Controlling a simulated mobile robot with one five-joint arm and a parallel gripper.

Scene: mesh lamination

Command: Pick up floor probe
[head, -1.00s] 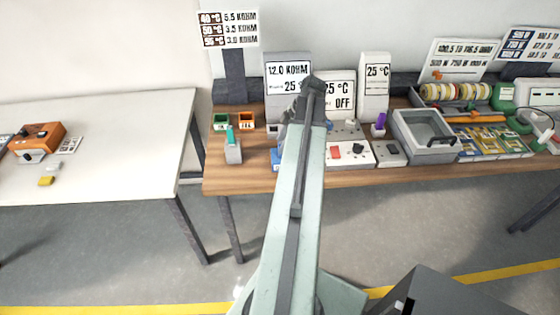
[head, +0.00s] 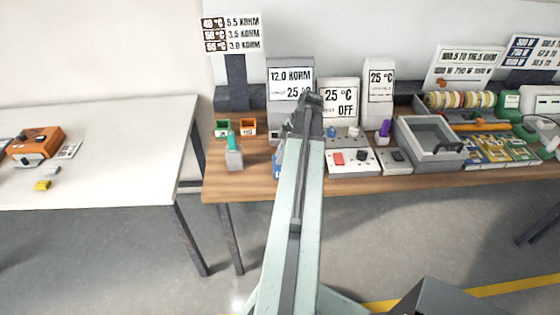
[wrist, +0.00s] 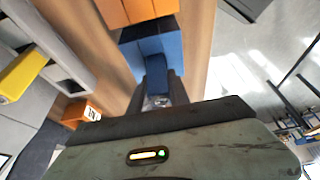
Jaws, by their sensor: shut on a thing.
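In the wrist view my gripper (wrist: 160,88) has its dark fingers closed around a narrow blue piece (wrist: 154,72). No label shows that it is the floor probe. The piece is in front of a larger blue block (wrist: 152,45), and I cannot tell whether it is clear of it. In the head view my gripper (head: 283,135) is mostly hidden behind my arm, above the wooden bench. A bit of blue (head: 277,169) shows beside the arm there, near the bench's front edge.
A teal-topped probe stands in a grey holder (head: 234,160) to the left. The white table (head: 110,150) is mostly clear.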

